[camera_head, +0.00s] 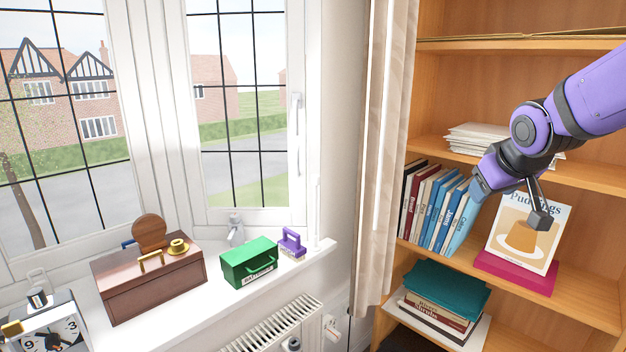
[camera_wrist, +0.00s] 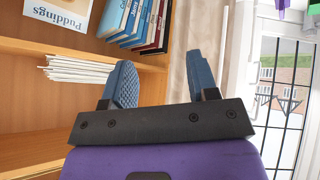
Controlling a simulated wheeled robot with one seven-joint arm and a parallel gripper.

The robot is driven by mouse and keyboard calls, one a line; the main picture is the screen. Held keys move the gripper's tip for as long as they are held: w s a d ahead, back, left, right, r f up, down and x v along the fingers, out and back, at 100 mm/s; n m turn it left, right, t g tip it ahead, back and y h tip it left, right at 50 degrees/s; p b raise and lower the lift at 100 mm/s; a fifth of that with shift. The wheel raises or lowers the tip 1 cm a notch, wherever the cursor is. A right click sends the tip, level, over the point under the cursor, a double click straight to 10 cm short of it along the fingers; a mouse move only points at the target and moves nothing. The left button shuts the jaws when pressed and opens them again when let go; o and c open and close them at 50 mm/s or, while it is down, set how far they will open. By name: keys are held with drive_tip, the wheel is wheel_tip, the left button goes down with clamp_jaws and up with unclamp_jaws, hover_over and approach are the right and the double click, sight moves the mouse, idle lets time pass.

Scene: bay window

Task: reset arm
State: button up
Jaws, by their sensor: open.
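My purple arm comes in from the upper right in the head view. My gripper (camera_head: 510,205) is in front of the bookshelf, near the row of books and the Puddings book. In the wrist view my gripper (camera_wrist: 165,85) shows two blue fingers spread wide apart, with nothing between them. The gripper is open and empty.
Upright books (camera_head: 438,210) and a Puddings book (camera_head: 522,235) on a magenta stand (camera_head: 515,272) fill the middle shelf. Papers (camera_head: 490,135) lie above. A curtain (camera_head: 385,150) hangs left of the shelf. The windowsill holds a brown box (camera_head: 150,285), a green box (camera_head: 248,264) and a clock (camera_head: 55,335).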

drive_tip(key=s+a+r+m+g, duration=0.1)
drive_tip(key=s, duration=1)
drive_tip(key=s+a+m+g+y, duration=0.1)
drive_tip(key=s+a, duration=0.1)
drive_tip(key=s, duration=1)
drive_tip(key=shift+s+r+g, duration=0.25)
drive_tip(key=shift+r+g, duration=0.15)
